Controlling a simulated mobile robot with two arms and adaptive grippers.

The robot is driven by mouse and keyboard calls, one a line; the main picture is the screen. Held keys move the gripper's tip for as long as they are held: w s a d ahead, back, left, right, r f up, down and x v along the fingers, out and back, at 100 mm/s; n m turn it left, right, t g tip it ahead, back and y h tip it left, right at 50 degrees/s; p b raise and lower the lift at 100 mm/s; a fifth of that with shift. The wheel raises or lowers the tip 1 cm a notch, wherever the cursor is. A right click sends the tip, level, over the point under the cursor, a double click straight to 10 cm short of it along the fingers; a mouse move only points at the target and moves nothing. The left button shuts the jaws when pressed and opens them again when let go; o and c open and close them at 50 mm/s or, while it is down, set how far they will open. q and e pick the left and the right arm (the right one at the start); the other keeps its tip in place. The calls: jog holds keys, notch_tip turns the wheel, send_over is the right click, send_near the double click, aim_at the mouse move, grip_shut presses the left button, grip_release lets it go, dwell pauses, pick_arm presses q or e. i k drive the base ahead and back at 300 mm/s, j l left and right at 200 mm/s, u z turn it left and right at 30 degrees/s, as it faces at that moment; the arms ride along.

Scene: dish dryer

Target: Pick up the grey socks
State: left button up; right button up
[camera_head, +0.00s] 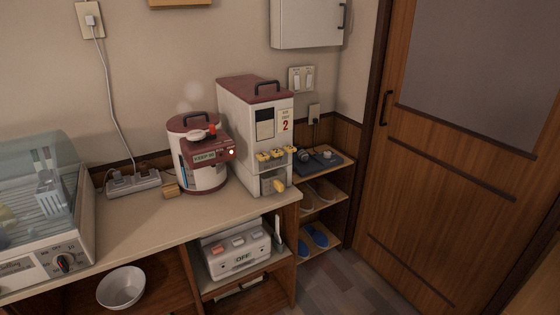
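Neither of my grippers is in view. I cannot clearly make out grey socks. A dark grey, flat item (328,162) lies on the top board of the small shelf (340,172) right of the counter. It is too small to tell whether it is the socks. A small dark rounded object (303,156) lies at its left, partly hidden by the tall white dispenser (252,130).
The counter (170,222) holds a dish dryer (45,250) and a round hot-water pot (204,175). Brown slippers (325,189) and blue slippers (317,238) sit on lower boards. A white bowl (121,288) is below the counter. The wooden door (440,180) is shut; floor (345,285) before it is clear.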

aim_at(303, 156)
jog(key=i+l, duration=0.15)
jog(key=l, duration=0.15)
jog(key=i+l, duration=0.2)
jog(key=i+l+u, duration=0.1)
jog(key=i, duration=0.4)
jog(key=i+l+u, duration=0.1)
jog(key=i+l, duration=0.2)
jog(key=i, duration=0.2)
jog(key=i+l+u, duration=0.1)
jog(key=i+l, duration=0.15)
jog(key=i, duration=0.2)
